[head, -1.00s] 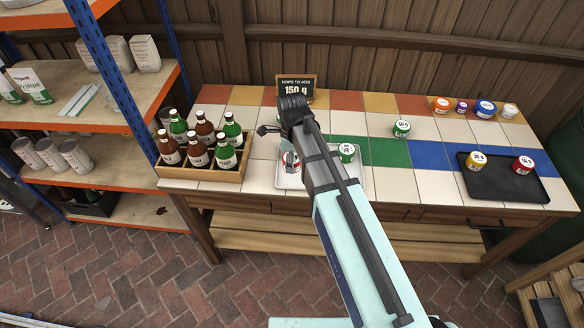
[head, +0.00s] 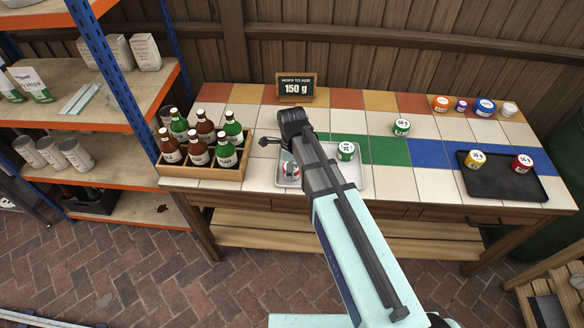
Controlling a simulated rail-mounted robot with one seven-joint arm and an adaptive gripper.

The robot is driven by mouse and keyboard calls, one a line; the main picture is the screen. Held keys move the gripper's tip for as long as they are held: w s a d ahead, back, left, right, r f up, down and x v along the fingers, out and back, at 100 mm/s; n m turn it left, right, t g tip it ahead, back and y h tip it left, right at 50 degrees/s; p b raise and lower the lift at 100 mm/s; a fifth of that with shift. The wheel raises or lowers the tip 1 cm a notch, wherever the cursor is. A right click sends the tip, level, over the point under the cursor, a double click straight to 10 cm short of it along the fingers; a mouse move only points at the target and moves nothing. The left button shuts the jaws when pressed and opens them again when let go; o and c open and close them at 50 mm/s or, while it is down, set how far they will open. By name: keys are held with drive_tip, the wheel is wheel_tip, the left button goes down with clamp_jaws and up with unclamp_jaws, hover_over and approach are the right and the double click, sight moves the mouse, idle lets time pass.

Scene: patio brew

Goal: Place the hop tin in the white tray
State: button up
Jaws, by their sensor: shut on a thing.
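The white tray (head: 361,178) sits on the tiled table, partly covered by my arm. A green-and-white hop tin (head: 346,151) stands at its back right part. Another hop tin (head: 291,173), whitish with some red, shows at the tray's left part, partly hidden by my arm. My gripper (head: 288,160) is at this tin, shut on it, its fingers mostly hidden. I cannot tell whether this tin touches the tray floor. Another green tin (head: 401,127) stands on the tiles behind and right of the tray.
A wooden crate of bottles (head: 205,168) stands close left of the tray. A sign (head: 295,88) reading 150 g stands behind. A black tray (head: 508,185) at right holds a yellow and a red tin. Several tins (head: 485,107) line the back right.

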drive_tip(key=o, duration=1.1)
drive_tip(key=shift+o, duration=0.2)
wheel_tip(320, 180, up, 12)
drive_tip(key=b, duration=0.2)
drive_tip(key=shift+r, duration=0.15)
